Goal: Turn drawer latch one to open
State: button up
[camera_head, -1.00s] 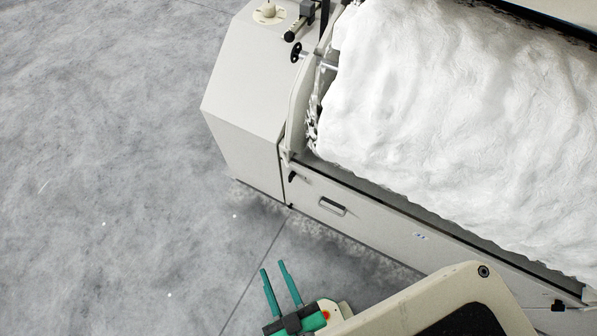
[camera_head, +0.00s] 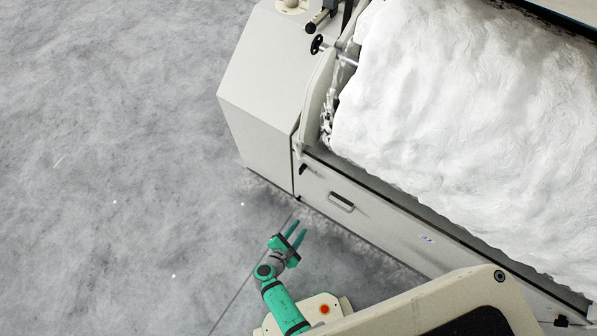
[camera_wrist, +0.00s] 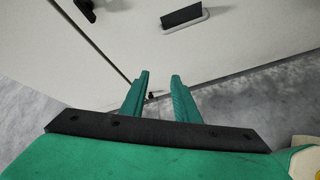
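The drawer (camera_head: 385,228) is the long pale front panel along the machine's lower side, and it looks closed. A small black latch (camera_head: 303,169) sits near its upper left corner; it also shows at the top left of the wrist view (camera_wrist: 86,9). A second dark latch (camera_head: 561,321) is at the far right end. No number is readable on either. A recessed handle (camera_head: 341,201) lies right of the left latch, also seen in the wrist view (camera_wrist: 184,16). My gripper (camera_head: 300,228) is open and empty, below the left latch and apart from the panel; its green fingers show in the wrist view (camera_wrist: 161,80).
The machine's pale end housing (camera_head: 262,105) stands left of the drawer. White fibre (camera_head: 460,120) fills the machine above it. The grey floor (camera_head: 110,180) at left is clear.

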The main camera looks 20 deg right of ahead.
jog(key=w+r+n+t+h, duration=0.1)
jog(key=w+r+n+h, duration=0.25)
jog(key=w, duration=0.35)
jog(key=n+t+h, duration=0.2)
send_near(300, 170)
jog(key=x, duration=0.9)
jog(key=shift+f, duration=0.1)
grip_shut()
